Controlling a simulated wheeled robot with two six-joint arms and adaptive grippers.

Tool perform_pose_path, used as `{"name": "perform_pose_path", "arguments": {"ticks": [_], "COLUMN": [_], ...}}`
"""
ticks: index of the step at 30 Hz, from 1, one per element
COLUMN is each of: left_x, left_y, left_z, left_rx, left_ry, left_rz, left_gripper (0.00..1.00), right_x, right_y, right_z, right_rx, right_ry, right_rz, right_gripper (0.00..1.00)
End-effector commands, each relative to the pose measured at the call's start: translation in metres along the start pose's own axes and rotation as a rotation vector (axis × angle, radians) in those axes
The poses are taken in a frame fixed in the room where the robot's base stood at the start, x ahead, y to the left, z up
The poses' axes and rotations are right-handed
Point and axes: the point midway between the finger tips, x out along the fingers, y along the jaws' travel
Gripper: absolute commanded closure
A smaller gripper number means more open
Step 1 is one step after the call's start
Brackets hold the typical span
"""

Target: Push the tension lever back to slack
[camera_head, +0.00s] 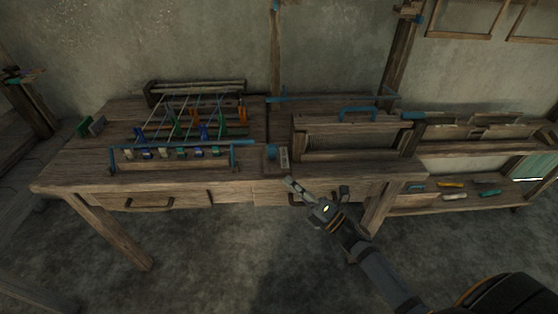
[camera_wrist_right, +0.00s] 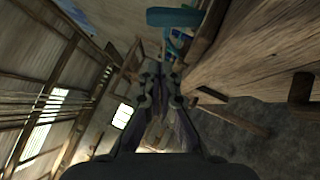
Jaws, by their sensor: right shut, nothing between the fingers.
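A short blue-ended part (camera_head: 271,152), which looks like the tension lever, stands at the front of the loom table beside a pale marked plate (camera_head: 284,158). A rounded blue end also shows at the top of the wrist view (camera_wrist_right: 175,17), close to the wooden table edge. My right gripper (camera_head: 290,183) is in front of the table edge, just below the plate and apart from the lever. Its fingers are shut and empty; they also show in the wrist view (camera_wrist_right: 160,84). My left gripper is not in view.
The wooden table (camera_head: 70,178) carries a warp frame with coloured threads and clips at left and a wooden reed frame (camera_head: 350,142) at right. Drawer handles (camera_head: 150,203) stick out below its front edge. A side shelf (camera_head: 455,205) holds several small coloured tools.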

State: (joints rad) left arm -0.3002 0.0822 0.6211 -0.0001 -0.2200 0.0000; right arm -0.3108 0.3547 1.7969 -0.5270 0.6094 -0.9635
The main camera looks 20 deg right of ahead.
Motion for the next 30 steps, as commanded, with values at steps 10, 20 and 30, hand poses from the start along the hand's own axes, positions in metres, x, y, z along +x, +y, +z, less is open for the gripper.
{"name": "perform_pose_path", "arguments": {"ticks": [10, 20, 30], "left_x": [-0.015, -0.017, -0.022], "left_y": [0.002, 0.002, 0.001], "left_z": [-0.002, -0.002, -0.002], "left_rx": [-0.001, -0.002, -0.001], "left_ry": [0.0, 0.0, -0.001], "left_rz": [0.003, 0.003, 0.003], "left_gripper": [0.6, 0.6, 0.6], "right_x": [0.064, 0.076, 0.077], "right_y": [0.002, 0.0, 0.002], "right_z": [0.015, 0.029, 0.029], "right_rx": [-0.001, 0.0, 0.006], "right_ry": [0.0, 0.0, 0.0], "right_rz": [0.0, -0.001, -0.006], "right_gripper": [1.0, 1.0, 1.0]}}
